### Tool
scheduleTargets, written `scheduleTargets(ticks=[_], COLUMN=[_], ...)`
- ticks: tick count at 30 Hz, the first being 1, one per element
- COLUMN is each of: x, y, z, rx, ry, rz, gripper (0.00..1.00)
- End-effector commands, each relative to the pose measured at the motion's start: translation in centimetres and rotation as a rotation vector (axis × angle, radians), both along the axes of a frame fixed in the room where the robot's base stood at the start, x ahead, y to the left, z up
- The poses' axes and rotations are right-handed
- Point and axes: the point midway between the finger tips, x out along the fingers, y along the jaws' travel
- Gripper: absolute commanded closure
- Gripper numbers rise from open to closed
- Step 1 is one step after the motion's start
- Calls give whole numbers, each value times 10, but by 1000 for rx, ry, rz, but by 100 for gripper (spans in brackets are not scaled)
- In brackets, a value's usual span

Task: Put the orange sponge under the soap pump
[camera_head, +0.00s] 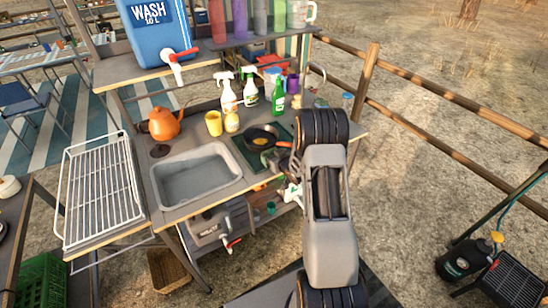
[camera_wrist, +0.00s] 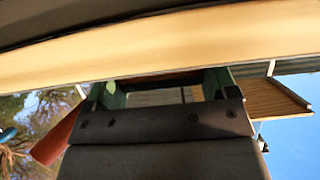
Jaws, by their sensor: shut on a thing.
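My gripper (camera_head: 278,160) is near the right front of the worktop, beside the frying pan, partly hidden by my arm. In the wrist view its two greenish fingers (camera_wrist: 163,92) are apart, with a narrow reddish-brown strip between them. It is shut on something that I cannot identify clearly. I cannot make out the orange sponge for sure; a small orange patch (camera_head: 262,187) shows below the worktop edge.
The grey sink (camera_head: 195,182) is left of the frying pan (camera_head: 260,138). Spray bottles (camera_head: 228,97) stand at the back, with an orange kettle (camera_head: 164,124) at the left. A blue water container (camera_head: 155,30) is on the upper shelf. A wire rack (camera_head: 102,195) flanks the worktop.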

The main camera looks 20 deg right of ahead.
Motion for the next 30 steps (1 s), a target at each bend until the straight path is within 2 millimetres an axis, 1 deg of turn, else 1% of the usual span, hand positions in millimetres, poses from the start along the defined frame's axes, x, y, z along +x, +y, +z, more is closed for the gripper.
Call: scheduleTargets(ticks=[2, 3, 9, 15, 19, 20, 23, 30], x=[0, 0, 0, 0, 0, -4, -18, -62], y=[0, 0, 0, 0, 0, -1, -3, -8], z=[-4, -3, -2, -2, 5, 3, 8, 27], rx=[0, 0, 0, 0, 0, 0, 0, -1], ry=[0, 0, 0, 0, 0, 0, 0, 0], rz=[0, 0, 0, 0, 0, -1, -2, -2], gripper=[42, 19, 0, 0, 0, 0, 0, 0])
